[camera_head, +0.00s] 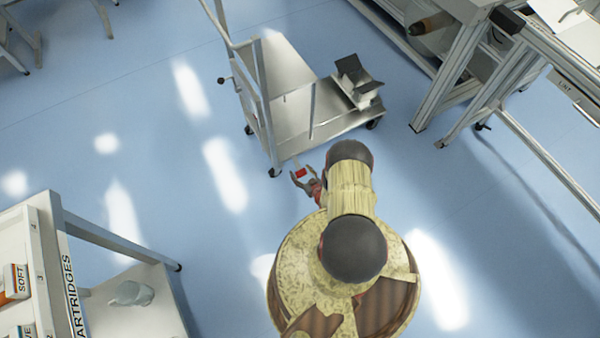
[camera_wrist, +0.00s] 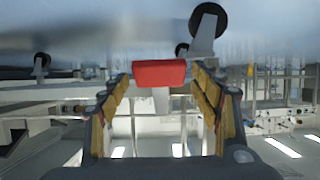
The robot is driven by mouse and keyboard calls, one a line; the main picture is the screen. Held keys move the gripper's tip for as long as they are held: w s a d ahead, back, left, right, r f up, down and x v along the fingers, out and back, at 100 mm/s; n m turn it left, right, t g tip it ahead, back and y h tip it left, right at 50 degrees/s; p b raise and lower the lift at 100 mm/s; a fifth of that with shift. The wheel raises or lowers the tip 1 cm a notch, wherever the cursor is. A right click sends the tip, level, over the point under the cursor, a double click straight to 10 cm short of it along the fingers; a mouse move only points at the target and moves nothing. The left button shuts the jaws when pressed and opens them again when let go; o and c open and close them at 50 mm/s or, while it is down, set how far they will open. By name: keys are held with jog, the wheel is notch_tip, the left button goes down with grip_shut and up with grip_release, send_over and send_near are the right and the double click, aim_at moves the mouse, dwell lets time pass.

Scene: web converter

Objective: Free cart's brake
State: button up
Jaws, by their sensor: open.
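The metal cart (camera_head: 293,112) stands on the blue floor in the upper middle of the head view, with a tall handle frame on its left. A small red brake pedal (camera_head: 300,173) shows at the cart's near lower end, by a caster (camera_head: 275,172). My gripper (camera_head: 302,178) is open, with its fingers to either side of the pedal. In the wrist view the red pedal (camera_wrist: 158,73) lies across the gap between the fingertips of my gripper (camera_wrist: 160,84). I cannot tell if either finger touches it. Dark cart wheels (camera_wrist: 208,20) show above it.
A dark and silver item (camera_head: 358,80) rests on the cart's right end. A metal-framed bench (camera_head: 480,70) stands at the upper right. A shelf labelled CARTRIDGES (camera_head: 72,285) stands at the lower left. The floor left of the cart is clear.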

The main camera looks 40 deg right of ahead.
jog(key=shift+w+d+f, duration=0.15)
jog(key=shift+w+f, duration=0.05)
jog(key=shift+w, duration=0.35)
jog(key=c, duration=0.4)
grip_shut()
dwell(0.3)
jog(key=shift+r, duration=0.1)
